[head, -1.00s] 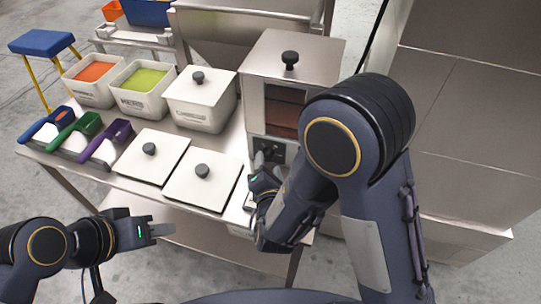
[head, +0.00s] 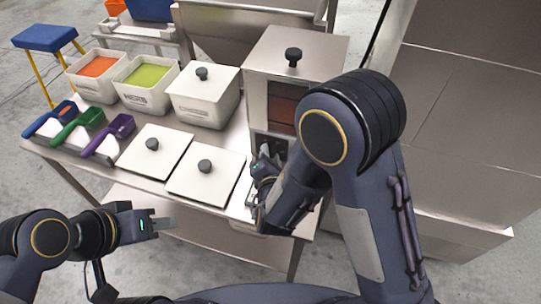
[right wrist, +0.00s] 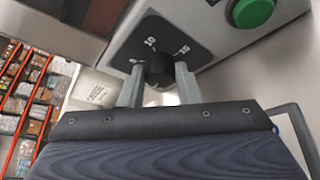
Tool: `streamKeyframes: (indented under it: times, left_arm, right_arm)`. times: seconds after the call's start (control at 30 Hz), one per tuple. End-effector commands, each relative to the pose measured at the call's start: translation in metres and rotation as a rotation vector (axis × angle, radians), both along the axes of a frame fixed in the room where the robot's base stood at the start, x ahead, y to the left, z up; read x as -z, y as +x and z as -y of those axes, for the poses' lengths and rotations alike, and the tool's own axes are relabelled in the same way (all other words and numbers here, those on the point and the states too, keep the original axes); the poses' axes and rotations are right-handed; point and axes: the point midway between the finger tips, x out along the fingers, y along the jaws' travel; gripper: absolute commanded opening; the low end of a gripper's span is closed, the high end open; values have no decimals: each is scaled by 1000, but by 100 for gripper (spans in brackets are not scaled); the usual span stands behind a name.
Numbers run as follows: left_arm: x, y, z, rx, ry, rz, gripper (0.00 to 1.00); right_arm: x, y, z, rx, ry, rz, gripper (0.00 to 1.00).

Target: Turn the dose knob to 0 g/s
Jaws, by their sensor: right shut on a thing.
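The dose knob (right wrist: 158,70) is black and round, on a dark dial plate (right wrist: 172,38) marked with 10 and 15 and a partly covered figure at the left. My right gripper (right wrist: 158,82) has a finger on each side of the knob and is shut on it. I cannot make out where the knob points. In the head view my right gripper (head: 267,158) is at the front panel of the steel weigher (head: 300,62), and it hides the knob. My left gripper (head: 165,224) is in the air left of the table's front edge, away from everything; its finger gap does not show.
A green button (right wrist: 252,11) sits on the panel right of the dial. White lids (head: 206,179), ingredient tubs (head: 147,86) and coloured scoops (head: 110,137) stand on the steel table left of the weigher. A large steel cabinet (head: 460,120) stands at right.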

Motion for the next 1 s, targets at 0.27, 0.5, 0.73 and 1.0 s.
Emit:
streamKeyframes:
  times: [0.27,0.5,0.73,1.0]
  left_arm:
    - [-4,0,0,0,0,0,36]
    - [-3,0,0,0,0,0,36]
    - [-3,0,0,0,0,0,36]
    - [-2,0,0,0,0,0,36]
  right_arm:
    - [-1,0,-1,-1,-112,-37,7]
    - [-1,0,-1,-2,-112,-37,34]
    - [-1,0,-1,-1,-111,-37,52]
    - [-2,-6,-1,-2,-109,-37,52]
